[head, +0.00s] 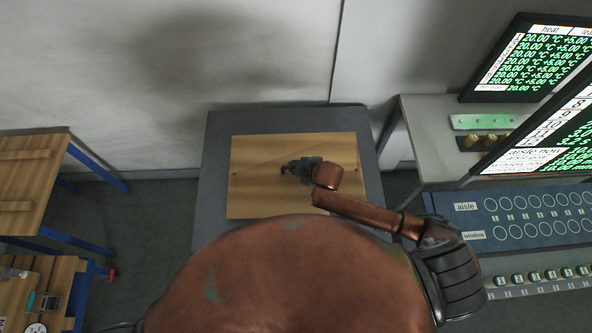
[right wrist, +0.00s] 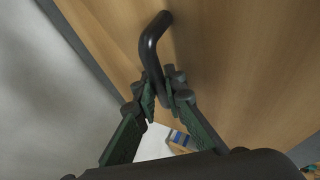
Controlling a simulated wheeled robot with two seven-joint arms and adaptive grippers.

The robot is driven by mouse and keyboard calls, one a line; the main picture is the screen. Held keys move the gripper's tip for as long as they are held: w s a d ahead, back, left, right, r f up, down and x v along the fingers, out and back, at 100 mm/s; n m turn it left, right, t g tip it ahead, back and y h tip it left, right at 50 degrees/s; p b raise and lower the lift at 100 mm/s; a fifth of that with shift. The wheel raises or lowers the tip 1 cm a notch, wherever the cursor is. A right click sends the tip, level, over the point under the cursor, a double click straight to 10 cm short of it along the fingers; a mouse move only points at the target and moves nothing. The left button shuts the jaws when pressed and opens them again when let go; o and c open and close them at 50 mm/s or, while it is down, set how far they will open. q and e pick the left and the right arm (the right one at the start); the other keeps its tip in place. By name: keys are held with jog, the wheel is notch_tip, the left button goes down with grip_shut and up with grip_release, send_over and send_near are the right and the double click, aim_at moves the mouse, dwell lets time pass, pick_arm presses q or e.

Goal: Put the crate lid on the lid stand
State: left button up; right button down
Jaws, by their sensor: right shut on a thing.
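The crate lid (head: 260,197) is a flat wooden board, seen from above over a dark grey stand (head: 214,150), with grey margin showing around it. It looks roughly square to the stand; I cannot tell if it rests on it or hangs just above. My right gripper (head: 288,169) is over the lid's middle. In the right wrist view, my right gripper (right wrist: 163,100) is shut on the lid's black bent handle (right wrist: 150,48), with the wooden lid face (right wrist: 225,45) behind it. My left gripper is not in view.
A wooden-topped table (head: 30,190) with blue legs stands at the left, and a lower bench (head: 58,285) with small items is below it. A console with a blue panel (head: 535,215) and lit screens (head: 540,60) stands at the right. A pale wall is behind the stand.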

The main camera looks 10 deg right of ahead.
jog(key=shift+w+d+f, duration=0.1)
jog(key=shift+d+f, duration=0.05)
jog(key=shift+f, duration=0.8)
jog(key=shift+w+d+f, duration=0.1)
jog(key=shift+d+f, duration=0.05)
jog(key=shift+f, duration=0.75)
jog(key=c, duration=2.5)
grip_release()
jog(key=shift+s+f, duration=0.1)
jog(key=shift+f, duration=0.05)
jog(key=o, duration=0.5)
